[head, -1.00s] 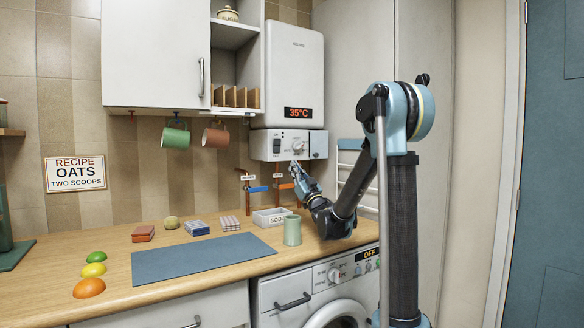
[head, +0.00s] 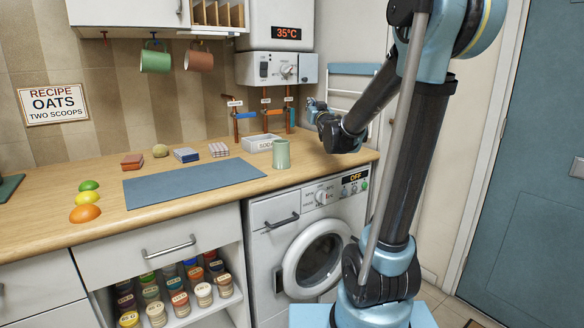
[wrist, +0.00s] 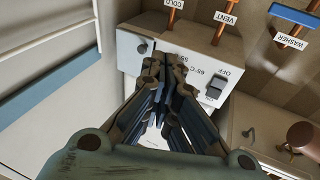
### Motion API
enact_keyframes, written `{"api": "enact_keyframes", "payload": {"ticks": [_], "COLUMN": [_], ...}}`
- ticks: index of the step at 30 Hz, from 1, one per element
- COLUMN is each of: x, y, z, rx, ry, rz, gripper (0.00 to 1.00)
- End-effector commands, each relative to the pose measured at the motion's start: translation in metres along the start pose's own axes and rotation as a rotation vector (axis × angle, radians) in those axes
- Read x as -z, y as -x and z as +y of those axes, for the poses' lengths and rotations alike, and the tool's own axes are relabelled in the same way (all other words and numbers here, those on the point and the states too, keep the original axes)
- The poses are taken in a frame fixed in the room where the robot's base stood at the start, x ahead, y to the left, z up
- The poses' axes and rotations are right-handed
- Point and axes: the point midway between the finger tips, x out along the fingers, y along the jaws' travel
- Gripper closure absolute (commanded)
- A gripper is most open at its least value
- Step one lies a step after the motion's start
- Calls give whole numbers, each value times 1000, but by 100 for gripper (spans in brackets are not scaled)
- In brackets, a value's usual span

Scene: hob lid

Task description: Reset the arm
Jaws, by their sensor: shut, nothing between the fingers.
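My gripper (head: 312,103) is at the end of my bent arm, below and to the right of the boiler's control panel (head: 252,69) in the head view. In the wrist view its fingers (wrist: 163,62) are shut together with nothing between them. The fingers cover part of the panel's temperature scale. The boiler display (head: 287,33) reads 35°C. I see no contact between gripper and panel.
Labelled pipes (head: 265,115) run under the boiler. A towel rail (head: 350,90) is on the right. An open shelf of jars (head: 180,300) is below the counter.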

Motion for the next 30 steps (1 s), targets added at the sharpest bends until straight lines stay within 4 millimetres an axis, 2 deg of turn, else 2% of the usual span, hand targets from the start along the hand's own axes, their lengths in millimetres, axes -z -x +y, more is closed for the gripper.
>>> {"api": "enact_keyframes", "payload": {"ticks": [1, 6, 11, 15, 23, 29, 30], "x": [-5, -30, -58, -82, -125, -156, -170], "y": [12, 55, 106, 156, 256, 344, 365], "z": [12, 43, 62, 72, 75, 62, 59], "rx": [-35, -134, -205, -248, -281, -266, -263], "ry": [4, 20, 25, 24, 7, -24, -27], "rz": [-53, -244, -432, -598, -896, -1138, -1194], "gripper": [100, 100, 100, 100, 100, 100, 100]}}
